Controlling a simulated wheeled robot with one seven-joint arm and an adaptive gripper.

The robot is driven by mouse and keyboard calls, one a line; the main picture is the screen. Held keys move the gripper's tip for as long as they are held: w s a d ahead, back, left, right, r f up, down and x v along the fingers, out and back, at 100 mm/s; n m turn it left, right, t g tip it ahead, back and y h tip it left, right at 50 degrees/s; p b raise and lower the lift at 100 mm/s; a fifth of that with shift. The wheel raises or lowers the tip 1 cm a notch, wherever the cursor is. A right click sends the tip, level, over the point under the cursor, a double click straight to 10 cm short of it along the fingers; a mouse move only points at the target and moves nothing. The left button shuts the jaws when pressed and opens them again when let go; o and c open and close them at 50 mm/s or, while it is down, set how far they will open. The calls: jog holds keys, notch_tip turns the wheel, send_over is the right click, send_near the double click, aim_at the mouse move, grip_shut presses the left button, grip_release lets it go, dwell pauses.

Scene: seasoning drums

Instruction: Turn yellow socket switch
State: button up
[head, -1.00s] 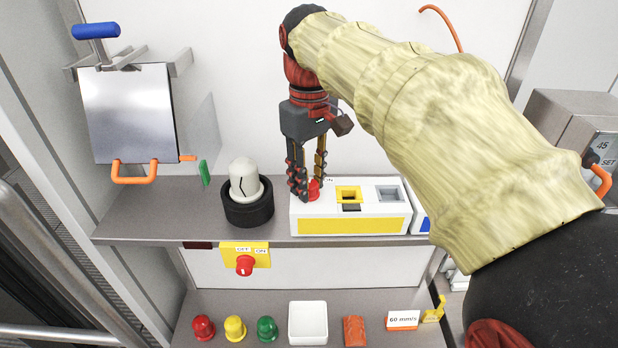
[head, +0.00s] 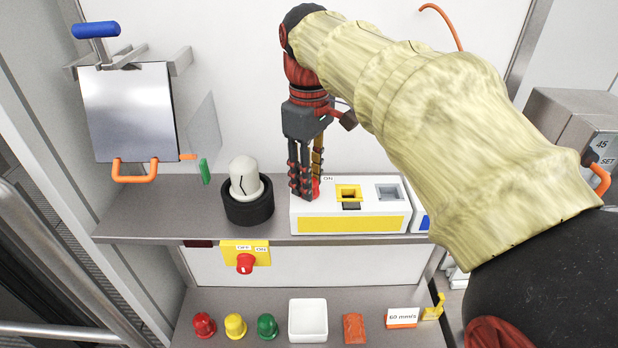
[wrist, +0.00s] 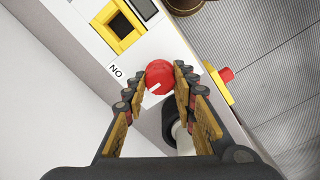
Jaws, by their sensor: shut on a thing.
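The yellow-fronted socket box (head: 352,225) stands on the upper shelf, with a yellow socket (head: 348,193) and a grey socket on its top. Its red knob switch (head: 316,188) is at the left end of the top, mostly hidden by my fingers in the head view. In the wrist view the red knob (wrist: 159,76) shows a white line pointing to the lower left, away from the "ON" label (wrist: 116,71). My gripper (head: 307,192) points down at the knob and is shut on it, with the fingertips on either side.
A white-domed part in a black ring (head: 248,210) stands close left of the box. Below the shelf edge is a yellow OFF/ON switch (head: 262,254) with a red knob. Red, yellow and green caps and a white tray (head: 308,335) sit on the lower shelf.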

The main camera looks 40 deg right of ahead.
jog(key=o, duration=1.2)
jog(key=shift+c, duration=0.2)
notch_tip(320, 180, up, 12)
